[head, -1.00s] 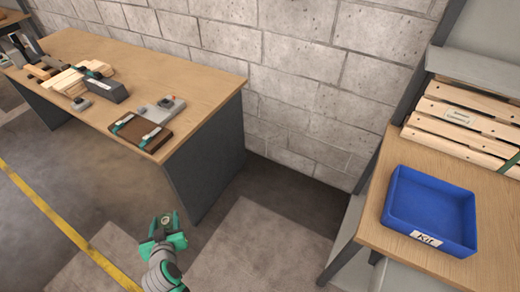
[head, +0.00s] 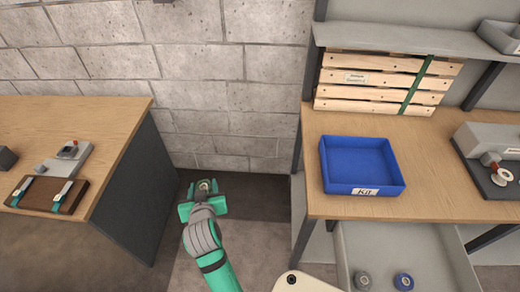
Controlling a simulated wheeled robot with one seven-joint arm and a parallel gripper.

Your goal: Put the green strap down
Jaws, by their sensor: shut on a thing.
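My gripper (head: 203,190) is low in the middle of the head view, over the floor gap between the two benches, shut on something. I take this to be the green strap, but its shape does not stand out from the teal gripper. A dark green band (head: 417,86) runs around the stacked wooden slats (head: 370,82) at the back of the right bench. A blue tray (head: 358,190) marked "Kit" stands on that bench, right of my gripper, and looks empty.
The right bench top (head: 440,175) is bare right of the tray, up to a grey device (head: 490,150). Below it, an open drawer (head: 435,255) holds two rolls. The left table (head: 100,120) carries a brown block (head: 45,195) with teal straps and a grey fixture (head: 65,160).

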